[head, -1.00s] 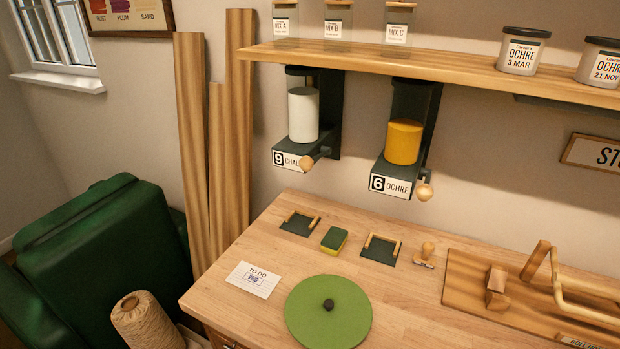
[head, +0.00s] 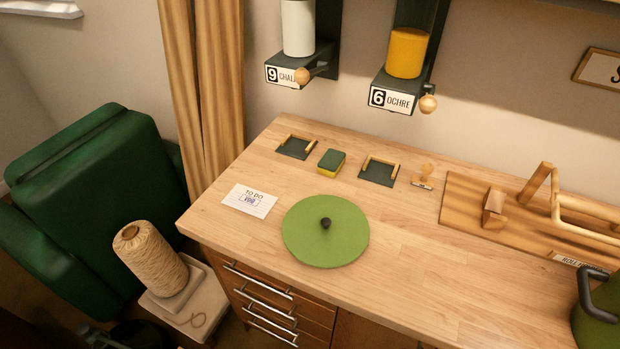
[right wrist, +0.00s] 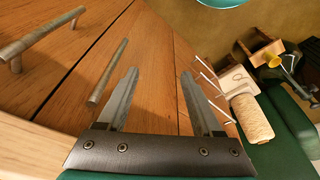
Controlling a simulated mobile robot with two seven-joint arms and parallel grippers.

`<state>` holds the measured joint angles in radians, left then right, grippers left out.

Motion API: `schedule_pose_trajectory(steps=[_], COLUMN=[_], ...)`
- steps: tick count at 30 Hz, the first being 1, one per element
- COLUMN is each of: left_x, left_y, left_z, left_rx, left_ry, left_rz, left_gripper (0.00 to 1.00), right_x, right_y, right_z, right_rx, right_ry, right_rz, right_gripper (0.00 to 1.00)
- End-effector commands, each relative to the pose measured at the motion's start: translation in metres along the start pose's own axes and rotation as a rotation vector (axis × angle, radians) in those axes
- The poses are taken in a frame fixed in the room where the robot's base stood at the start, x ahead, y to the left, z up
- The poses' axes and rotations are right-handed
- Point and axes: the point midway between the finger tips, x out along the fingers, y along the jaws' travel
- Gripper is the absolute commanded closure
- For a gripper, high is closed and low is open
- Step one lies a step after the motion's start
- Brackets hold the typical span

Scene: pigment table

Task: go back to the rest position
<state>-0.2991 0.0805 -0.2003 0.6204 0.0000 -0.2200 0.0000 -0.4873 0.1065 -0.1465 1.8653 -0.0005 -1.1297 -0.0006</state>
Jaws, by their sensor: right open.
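My right gripper (right wrist: 160,77) shows in the right wrist view, with its two fingers apart and nothing between them. It is in front of the wooden drawer fronts (right wrist: 160,45) and their bar handles; whether it touches them I cannot tell. In the head view neither gripper can be made out. The wooden table (head: 420,270) fills the middle and right of that view. A green round disc with a dark knob (head: 310,245) lies on it, beside a "TO DO" card (head: 262,206).
A green armchair (head: 90,200) and a twine cone (head: 155,262) stand left of the table. Chalk (head: 298,30) and ochre (head: 406,52) dispensers hang on the wall. A green-and-yellow block (head: 331,162), a stamp (head: 424,176) and a wooden board (head: 455,205) are on the table. A green vessel (head: 600,320) is at lower right.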

Motion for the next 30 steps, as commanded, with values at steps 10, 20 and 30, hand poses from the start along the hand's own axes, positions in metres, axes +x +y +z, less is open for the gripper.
schedule_pose_trajectory(steps=[10, 20, 30], left_x=[0.037, 0.066, 0.08], left_y=[0.001, 0.001, 0.001], left_z=[0.003, 0.006, 0.007], left_rx=[0.0, 0.0, 0.0], left_ry=[0.001, 0.0, 0.0], left_rz=[0.0, 0.0, 0.0], left_gripper=[0.42, 0.42, 0.42], right_x=[0.132, 0.211, 0.234], right_y=[-0.006, -0.01, -0.01], right_z=[0.083, 0.181, 0.236], right_rx=[-0.011, -0.024, -0.032], right_ry=[-0.066, -0.119, -0.144], right_rz=[-0.008, -0.013, -0.015], right_gripper=[0.33, 0.33, 0.33])
